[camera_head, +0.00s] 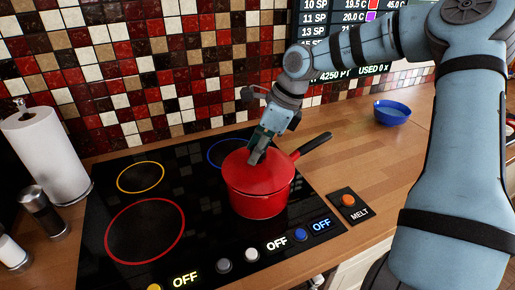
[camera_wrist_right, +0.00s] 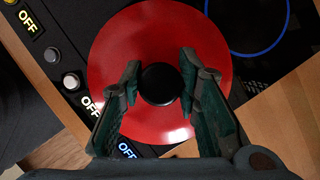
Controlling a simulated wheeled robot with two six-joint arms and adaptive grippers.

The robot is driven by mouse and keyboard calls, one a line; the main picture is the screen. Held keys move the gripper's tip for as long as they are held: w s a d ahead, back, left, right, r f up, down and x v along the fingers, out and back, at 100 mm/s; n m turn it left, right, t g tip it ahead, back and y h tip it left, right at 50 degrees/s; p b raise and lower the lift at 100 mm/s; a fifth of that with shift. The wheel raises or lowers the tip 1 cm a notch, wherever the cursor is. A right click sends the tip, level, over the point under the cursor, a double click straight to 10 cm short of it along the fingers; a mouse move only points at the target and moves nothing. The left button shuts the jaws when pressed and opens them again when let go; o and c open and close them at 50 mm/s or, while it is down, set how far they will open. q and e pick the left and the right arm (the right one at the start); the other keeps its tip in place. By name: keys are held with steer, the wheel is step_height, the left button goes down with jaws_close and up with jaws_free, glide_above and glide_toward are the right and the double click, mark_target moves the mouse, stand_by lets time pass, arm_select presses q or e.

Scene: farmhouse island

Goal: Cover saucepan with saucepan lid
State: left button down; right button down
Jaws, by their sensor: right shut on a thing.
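The red saucepan (camera_head: 258,200) stands on the black cooktop, its dark handle (camera_head: 312,145) pointing to the back right. The red saucepan lid (camera_head: 240,163) lies over the saucepan's mouth and looks level, with no clear gap at the rim. My right gripper (camera_head: 257,154) comes down from above onto the middle of the lid. In the right wrist view, the fingers of my right gripper (camera_wrist_right: 160,68) are on both sides of the lid's round black knob (camera_wrist_right: 160,85) and hold it. The red lid (camera_wrist_right: 125,45) hides the saucepan there. My left gripper is not in view.
The cooktop (camera_head: 105,262) has free ring-marked burners at left. A paper towel roll (camera_head: 46,150) and shakers (camera_head: 40,209) stand left of it. A blue bowl (camera_head: 392,113) sits on the wooden counter at right. A MELT button (camera_head: 348,201) lies right of the saucepan. A tiled wall closes the back.

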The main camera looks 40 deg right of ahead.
steer(key=shift+f+b, duration=0.45)
steer(key=shift+f, duration=0.15)
stand_by(0.4)
steer(key=c, duration=1.1)
jaws_free()
step_height(320, 180, up, 6)
steer(key=p, duration=0.5)
steer(key=shift+r, duration=0.15)
